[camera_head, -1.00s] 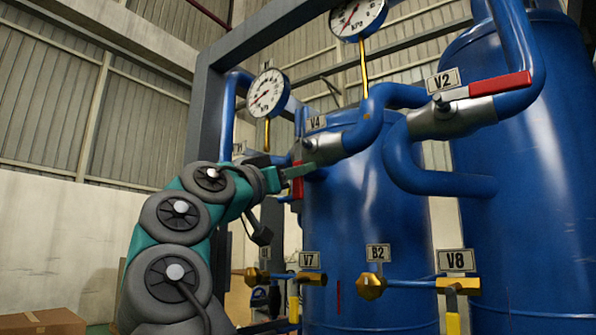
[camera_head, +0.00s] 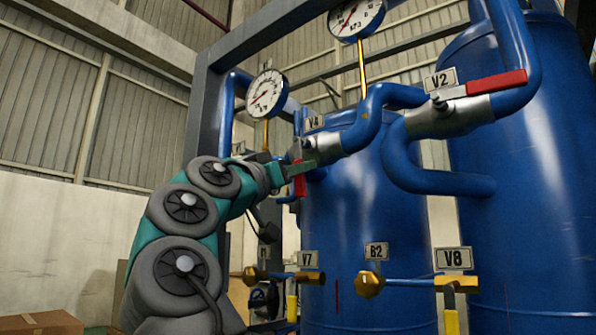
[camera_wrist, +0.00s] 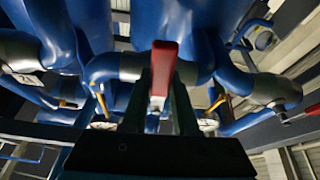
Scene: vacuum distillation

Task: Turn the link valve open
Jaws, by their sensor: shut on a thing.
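The valve tagged V4 (camera_head: 326,148) sits on a blue pipe in front of the middle tank. Its red lever (camera_head: 300,186) hangs down, across the pipe's run. My gripper (camera_head: 301,170) is shut on this lever. In the wrist view the red lever (camera_wrist: 163,66) stands between the two fingers of my gripper (camera_wrist: 162,95), its end toward the camera. The fingers hide part of the lever in both views. No tag reading "link" can be read.
Valve V2 (camera_head: 450,115) at upper right has a red lever (camera_head: 497,83) lying along its pipe. Two gauges (camera_head: 266,94) (camera_head: 356,18) stand above. Brass valves V7 (camera_head: 310,279) and V8 (camera_head: 457,284) sit below. Blue tanks (camera_head: 360,230) fill the right; a grey frame post (camera_head: 205,110) stands left.

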